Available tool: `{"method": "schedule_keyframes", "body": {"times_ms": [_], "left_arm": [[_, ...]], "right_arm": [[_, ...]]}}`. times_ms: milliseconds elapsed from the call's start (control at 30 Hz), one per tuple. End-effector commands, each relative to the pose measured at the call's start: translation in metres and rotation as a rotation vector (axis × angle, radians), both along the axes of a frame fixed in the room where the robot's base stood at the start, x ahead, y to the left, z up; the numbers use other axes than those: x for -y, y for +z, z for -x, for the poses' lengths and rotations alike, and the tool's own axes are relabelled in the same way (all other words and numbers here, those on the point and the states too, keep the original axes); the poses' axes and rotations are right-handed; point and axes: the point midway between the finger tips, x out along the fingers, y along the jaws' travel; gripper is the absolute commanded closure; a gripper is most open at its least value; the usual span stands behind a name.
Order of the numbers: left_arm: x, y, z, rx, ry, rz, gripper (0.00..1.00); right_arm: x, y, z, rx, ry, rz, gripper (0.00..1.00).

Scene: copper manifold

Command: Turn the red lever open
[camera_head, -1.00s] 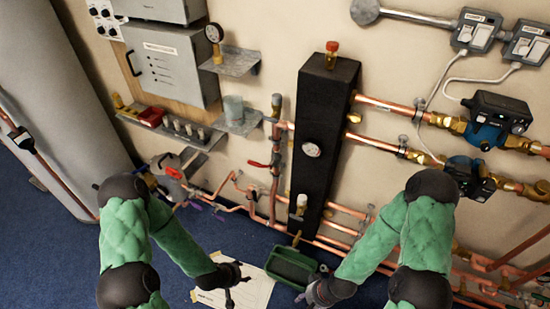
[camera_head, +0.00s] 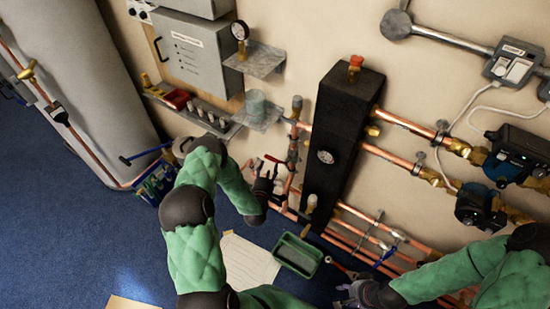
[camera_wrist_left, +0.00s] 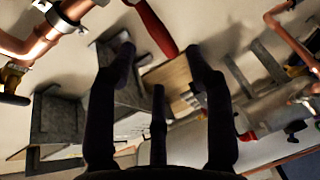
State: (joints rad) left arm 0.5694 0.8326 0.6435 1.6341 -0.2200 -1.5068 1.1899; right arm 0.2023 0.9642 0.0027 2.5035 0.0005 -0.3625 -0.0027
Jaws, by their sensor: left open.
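The red lever (camera_head: 273,158) sits on a copper pipe left of the black column in the head view. In the left wrist view the red lever (camera_wrist_left: 155,28) runs in from the top, just beyond the fingers. My left gripper (camera_head: 266,174) is open and empty, just below and beside the lever. In the wrist view my left gripper's fingers (camera_wrist_left: 158,75) are spread, and the lever shows above the gap between them, with no clear contact. My right gripper (camera_head: 355,292) is low at the right, near the floor; its finger opening is unclear.
The black column (camera_head: 340,135) stands right of the lever, with copper pipes (camera_head: 400,160) beyond. A metal shelf (camera_head: 258,115) with a grey cup is above the lever. A green tray (camera_head: 297,255) and paper sheet (camera_head: 248,262) lie on the blue floor.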

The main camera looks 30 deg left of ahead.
Motion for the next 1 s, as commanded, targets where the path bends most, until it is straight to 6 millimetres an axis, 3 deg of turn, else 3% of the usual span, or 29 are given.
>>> {"method": "schedule_keyframes", "body": {"times_ms": [200, 400, 833, 867, 1000], "left_arm": [[-0.012, -0.007, -0.037, 0.001, 0.000, 0.000, 0.48], [-0.019, -0.010, -0.060, -0.001, -0.002, 0.000, 0.48], [-0.022, -0.011, -0.068, -0.002, -0.001, 0.000, 0.48], [-0.022, -0.011, -0.068, -0.002, -0.001, 0.000, 0.53], [-0.022, -0.011, -0.068, -0.002, -0.001, 0.000, 0.93]], "right_arm": [[0.000, -0.008, 0.000, 0.001, 0.000, 0.000, 0.60], [0.000, -0.011, 0.000, 0.001, 0.000, 0.000, 0.60], [0.000, -0.012, 0.000, 0.001, 0.000, 0.000, 0.60], [0.000, -0.012, 0.000, 0.001, 0.000, 0.000, 0.60], [0.000, -0.012, 0.000, 0.001, 0.000, 0.000, 0.60]]}}
